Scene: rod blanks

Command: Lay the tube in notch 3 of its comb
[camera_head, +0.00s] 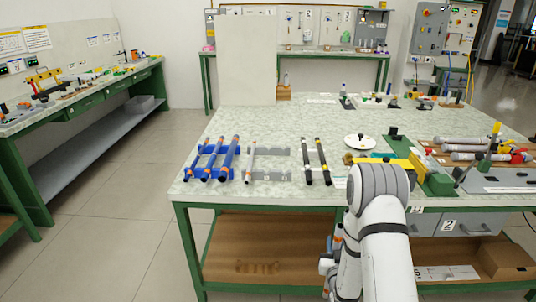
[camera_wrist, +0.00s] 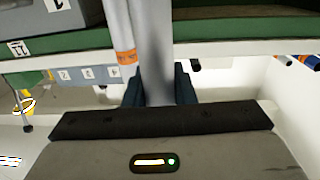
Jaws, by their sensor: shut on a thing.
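In the wrist view my gripper (camera_wrist: 158,88) is shut on a plain grey tube (camera_wrist: 153,45), which runs up the picture between the dark jaws. A whitish tube with an orange band (camera_wrist: 124,55) stands close beside it on the left. In the head view the gripper's jaws are hidden; my arm bends down in front of the bench. On the bench, a grey comb (camera_head: 271,178) holds a light tube with orange ends (camera_head: 250,162) at its left side, and its right part looks empty. The notch numbers are too small to read there.
Left of the grey comb, a blue comb (camera_head: 214,148) holds several blue rods. Two black rods (camera_head: 316,160) lie to its right. A white round dish (camera_head: 360,141) and a yellow tool (camera_head: 385,161) lie further right. The bench's front edge (camera_head: 260,204) lies beside my arm.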

